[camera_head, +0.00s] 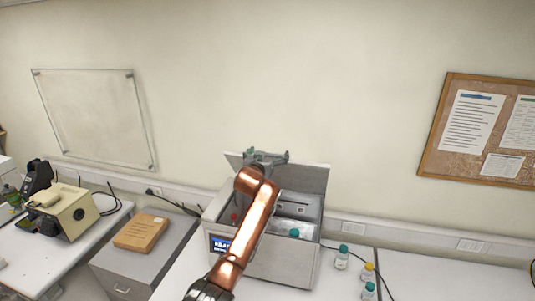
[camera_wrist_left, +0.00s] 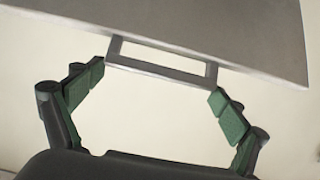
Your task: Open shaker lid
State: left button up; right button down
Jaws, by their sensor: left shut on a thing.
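The shaker (camera_head: 288,264) is a grey box on the white bench, and its lid (camera_head: 312,178) stands raised, nearly upright, at the back. The inside shows, with a teal-capped bottle (camera_head: 294,233) and a red item at the left. My left gripper (camera_head: 266,157) is at the lid's upper edge, its copper arm crossing in front of the box. In the left wrist view the green-padded fingers (camera_wrist_left: 159,84) sit at the two ends of the lid's rectangular handle (camera_wrist_left: 160,66), shut on it. The lid panel (camera_wrist_left: 215,28) fills the top there. My right gripper is not in view.
Several small bottles (camera_head: 342,257) with teal or yellow caps stand right of the shaker. A brown box (camera_head: 141,232) lies on a grey cabinet to the left, and a beige device (camera_head: 67,214) stands beyond it. A cork board (camera_head: 478,165) hangs on the wall.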

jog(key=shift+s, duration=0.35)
pick_arm(q)
jog(key=o, duration=1.4)
jog(key=shift+s, duration=0.1)
jog(key=v, duration=1.2)
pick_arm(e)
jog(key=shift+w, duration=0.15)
